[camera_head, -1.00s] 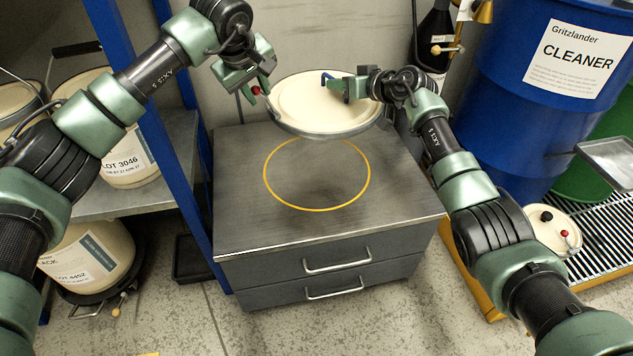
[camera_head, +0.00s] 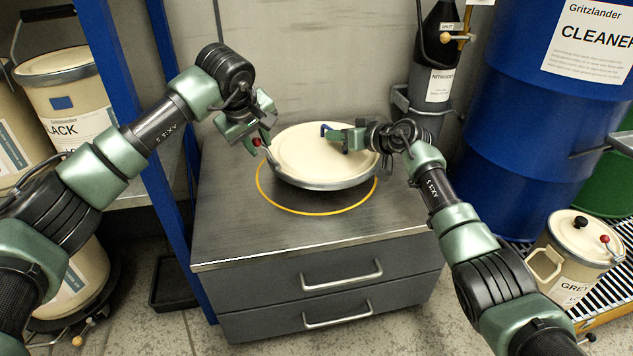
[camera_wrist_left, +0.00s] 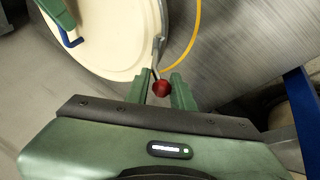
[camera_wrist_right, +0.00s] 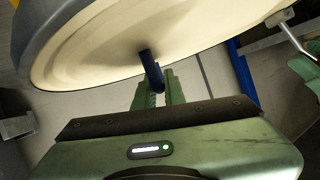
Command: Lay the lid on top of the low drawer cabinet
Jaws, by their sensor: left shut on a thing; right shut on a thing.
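The round cream lid (camera_head: 318,158) with a grey rim is held level over the low drawer cabinet (camera_head: 225,225), near the back of its dark top. A yellow ring (camera_head: 298,211) on the cabinet top shows in front of and around the lid; a gap under the lid is hard to judge. My left gripper (camera_head: 262,142) is shut on the red-knobbed lever at the lid's left edge; the red knob shows between its fingers in the left wrist view (camera_wrist_left: 161,89). My right gripper (camera_head: 345,138) is shut on the lid's blue handle (camera_wrist_right: 151,70).
A blue shelf post (camera_head: 165,190) stands close to the cabinet's left side, with pails behind it. A large blue drum (camera_head: 525,130) and a dark bottle (camera_head: 437,60) stand at the right. The front of the cabinet top is clear.

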